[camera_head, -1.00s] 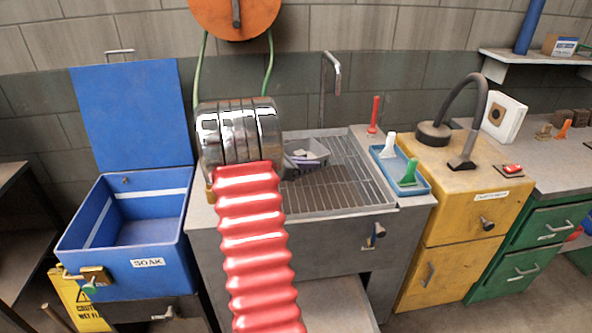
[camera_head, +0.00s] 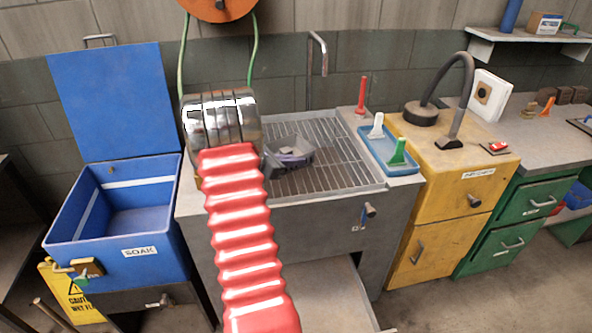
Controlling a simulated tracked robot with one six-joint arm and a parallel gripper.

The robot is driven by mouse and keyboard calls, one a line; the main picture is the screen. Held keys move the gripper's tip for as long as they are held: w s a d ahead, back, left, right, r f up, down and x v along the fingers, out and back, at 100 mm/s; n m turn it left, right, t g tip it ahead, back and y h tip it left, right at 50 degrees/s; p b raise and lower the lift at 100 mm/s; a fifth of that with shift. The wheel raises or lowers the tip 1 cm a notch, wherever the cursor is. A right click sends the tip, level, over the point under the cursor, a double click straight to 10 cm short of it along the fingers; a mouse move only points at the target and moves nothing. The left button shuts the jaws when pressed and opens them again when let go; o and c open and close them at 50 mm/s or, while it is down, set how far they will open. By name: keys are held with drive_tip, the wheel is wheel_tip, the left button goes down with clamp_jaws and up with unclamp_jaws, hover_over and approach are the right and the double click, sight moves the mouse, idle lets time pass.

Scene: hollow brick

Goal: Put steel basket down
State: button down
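A small grey basket (camera_head: 292,150) with a few pale and purplish items in it shows over the left part of the sink's wire rack (camera_head: 345,150). I cannot tell whether it rests on the rack or is held just above it. My arm, with a red ribbed sleeve and a chrome end, reaches up to the left of the basket. My gripper's fingers are hidden behind the chrome end, so its grip on the basket cannot be seen. A dark grey piece at the basket's left side is unclear.
An open blue SOAK bin (camera_head: 118,215) stands at the left. A blue tray (camera_head: 388,152) with white and green tools and a red upright tool (camera_head: 361,97) are right of the rack. A yellow cabinet (camera_head: 450,180) stands further right. The rack's right part is clear.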

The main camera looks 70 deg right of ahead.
sight(295, 170)
drive_tip(key=shift+f, duration=0.15)
drive_tip(key=shift+f, duration=1.85)
drive_tip(key=shift+f, duration=0.1)
drive_tip(key=c, duration=2)
unclamp_jaws()
drive_tip(key=shift+w+a+r, duration=0.3)
drive_tip(key=shift+w+a, duration=0.05)
drive_tip(key=shift+a, duration=0.05)
drive_tip(key=v, duration=1)
drive_tip(key=shift+w+a+r, duration=0.15)
drive_tip(key=shift+w+a, duration=0.05)
drive_tip(key=shift+a, duration=0.2)
